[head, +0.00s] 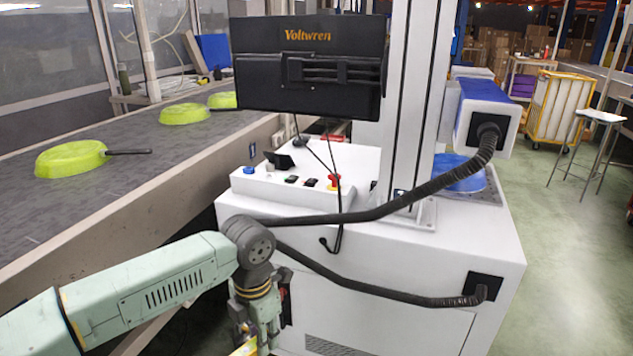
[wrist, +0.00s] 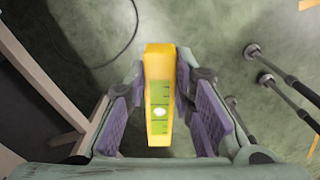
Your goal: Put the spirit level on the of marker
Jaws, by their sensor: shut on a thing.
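The spirit level (wrist: 159,125) is a yellow bar with a green face and a pale bubble window. It stands between the purple-grey finger pads of my gripper (wrist: 162,85) in the wrist view. My gripper (head: 262,335) is shut on it and hangs at the bottom of the head view, in front of the white machine cabinet. Only a small yellow piece of the level (head: 243,348) shows there, at the lower edge. I cannot make out a marker for certain in either view.
A conveyor (head: 150,150) with lime-green pans (head: 70,158) runs along the left. The white cabinet (head: 390,290) carries a control box with a red button (head: 333,181), a black monitor (head: 308,95) and dark hoses.

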